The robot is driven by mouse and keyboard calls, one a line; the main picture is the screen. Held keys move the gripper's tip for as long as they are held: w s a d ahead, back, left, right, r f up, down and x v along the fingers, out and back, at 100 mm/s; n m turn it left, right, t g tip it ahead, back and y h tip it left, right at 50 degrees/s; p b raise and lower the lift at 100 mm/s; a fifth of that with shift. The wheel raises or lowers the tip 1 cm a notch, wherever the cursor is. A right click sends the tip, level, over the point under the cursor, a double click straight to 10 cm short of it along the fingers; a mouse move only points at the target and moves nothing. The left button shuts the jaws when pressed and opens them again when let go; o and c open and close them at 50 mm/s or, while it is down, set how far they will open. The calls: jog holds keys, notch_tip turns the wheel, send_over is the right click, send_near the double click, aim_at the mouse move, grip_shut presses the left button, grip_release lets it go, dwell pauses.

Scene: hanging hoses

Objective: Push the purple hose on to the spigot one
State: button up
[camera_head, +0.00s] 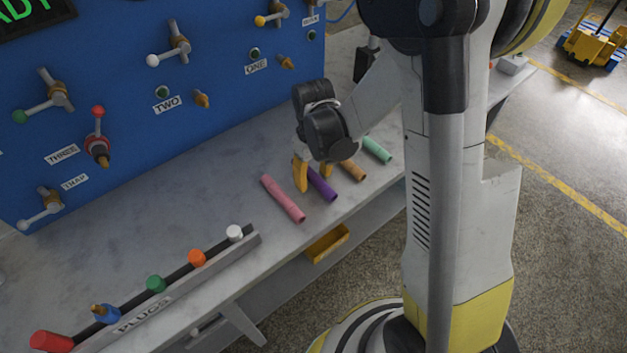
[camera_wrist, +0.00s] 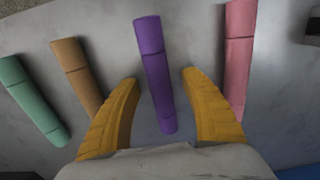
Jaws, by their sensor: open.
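The purple hose (camera_head: 322,184) lies on the grey bench, between the pink hose and the orange-brown hose. In the wrist view the purple hose (camera_wrist: 153,70) lies between the two yellow fingers of my gripper (camera_wrist: 160,105), with a gap on each side. My gripper (camera_head: 313,174) is open and empty, low over the hose in the head view. The spigot at label ONE (camera_head: 256,67) is a small brass fitting (camera_head: 286,62) on the blue panel, with nothing on it.
A pink hose (camera_head: 283,198), an orange-brown hose (camera_head: 352,169) and a green hose (camera_head: 377,149) lie beside the purple one. A plug rack (camera_head: 165,300) stands at the bench's front left. Valve handles stick out from the blue panel (camera_head: 225,100). The bench between panel and hoses is clear.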

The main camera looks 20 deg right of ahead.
jog(key=shift+r, duration=0.1)
grip_shut()
